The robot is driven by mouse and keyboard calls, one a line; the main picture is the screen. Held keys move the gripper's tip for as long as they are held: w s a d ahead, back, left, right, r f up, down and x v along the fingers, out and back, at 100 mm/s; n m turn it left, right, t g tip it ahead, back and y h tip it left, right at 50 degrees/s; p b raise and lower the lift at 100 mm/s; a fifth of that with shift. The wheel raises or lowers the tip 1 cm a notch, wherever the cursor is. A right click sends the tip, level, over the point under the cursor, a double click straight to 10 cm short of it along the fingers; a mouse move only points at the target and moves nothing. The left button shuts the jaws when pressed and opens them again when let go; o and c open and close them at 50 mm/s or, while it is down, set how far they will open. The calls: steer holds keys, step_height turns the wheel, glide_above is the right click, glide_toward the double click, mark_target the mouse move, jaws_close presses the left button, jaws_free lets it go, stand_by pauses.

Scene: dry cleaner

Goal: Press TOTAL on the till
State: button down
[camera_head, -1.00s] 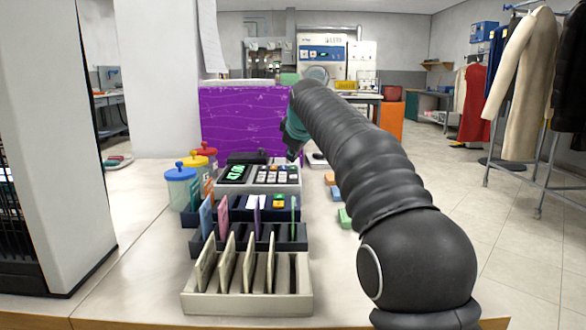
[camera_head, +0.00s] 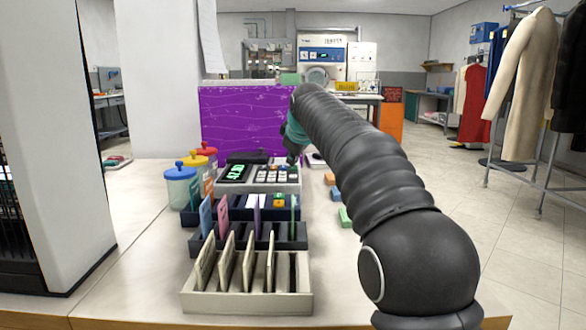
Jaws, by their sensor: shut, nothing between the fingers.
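The grey till (camera_head: 258,187) stands on the counter behind the card racks, with a lit green display (camera_head: 235,173) on its left and a small keypad (camera_head: 275,174) of mostly pale keys on its right. The key labels are too small to read, so I cannot tell which one is TOTAL. My gripper (camera_head: 291,161) is shut and empty, pointing down at the far right corner of the keypad. I cannot tell whether its tip touches a key. My arm hides part of the gripper.
A beige rack (camera_head: 245,302) of upright cards and darker trays stand in front of the till. Lidded jars (camera_head: 181,188) are to its left, small coloured blocks (camera_head: 345,217) to its right. A purple panel (camera_head: 240,120) rises behind. Bare counter (camera_head: 140,225) lies at the left.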

steer(key=shift+f, duration=0.2)
stand_by(0.5)
steer(key=shift+r+p, duration=0.8)
steer(key=shift+p, duration=0.05)
step_height(320, 180, up, 5)
steer(key=p, duration=0.5)
stand_by(0.4)
